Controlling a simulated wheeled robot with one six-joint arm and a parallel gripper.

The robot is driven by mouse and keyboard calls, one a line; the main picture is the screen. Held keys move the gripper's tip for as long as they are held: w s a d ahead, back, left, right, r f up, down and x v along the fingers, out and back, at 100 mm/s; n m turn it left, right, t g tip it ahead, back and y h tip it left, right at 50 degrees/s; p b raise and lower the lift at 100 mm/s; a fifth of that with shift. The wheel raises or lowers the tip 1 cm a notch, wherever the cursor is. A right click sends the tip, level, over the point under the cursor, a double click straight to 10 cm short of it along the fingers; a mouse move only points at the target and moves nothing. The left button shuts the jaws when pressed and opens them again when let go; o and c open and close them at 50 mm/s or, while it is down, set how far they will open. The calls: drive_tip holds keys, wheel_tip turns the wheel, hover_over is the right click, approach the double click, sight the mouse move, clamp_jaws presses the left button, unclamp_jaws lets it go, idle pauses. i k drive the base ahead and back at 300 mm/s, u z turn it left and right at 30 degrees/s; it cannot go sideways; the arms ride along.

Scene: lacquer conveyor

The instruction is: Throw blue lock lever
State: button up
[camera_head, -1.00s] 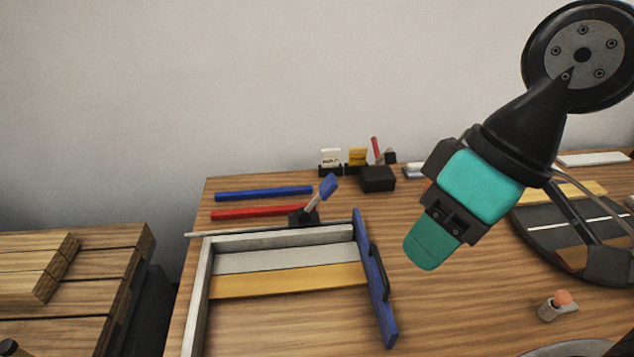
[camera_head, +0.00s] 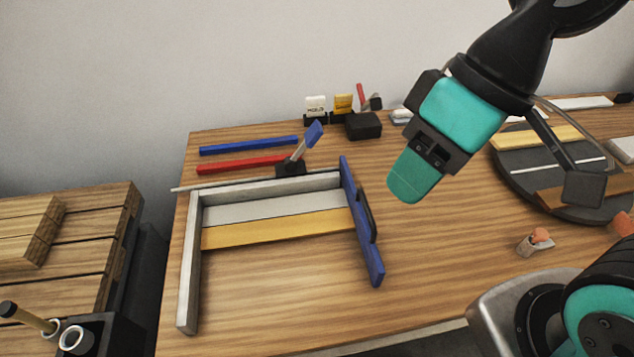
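The blue lock lever (camera_head: 314,134) rises from a black base (camera_head: 291,169) behind the frame, tilted up and to the right, with a grey shaft. My gripper (camera_head: 408,187) hangs over the table to the right of the lever and of the blue gate, apart from both. Its teal finger part points down and left. I see it from one side, so the gap between the fingers is hidden. Nothing shows in its grasp. The blue gate (camera_head: 361,222) with a dark handle stands along the right side of the frame (camera_head: 190,260).
White and yellow planks (camera_head: 280,228) lie inside the frame. Blue and red bars (camera_head: 248,146) lie behind it. A black block (camera_head: 363,126) and small cards stand at the back. A dark turntable (camera_head: 520,181) is at right; a small cup (camera_head: 535,244) stands before it.

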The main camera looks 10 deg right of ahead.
sight(314, 132)
drive_tip(key=z, duration=0.05)
drive_tip(key=k, duration=0.5)
drive_tip(key=u, duration=1.1)
drive_tip(key=i, duration=0.75)
drive_tip(key=z, duration=1.5)
drive_tip(key=i, duration=0.5)
drive_tip(key=u, duration=0.05)
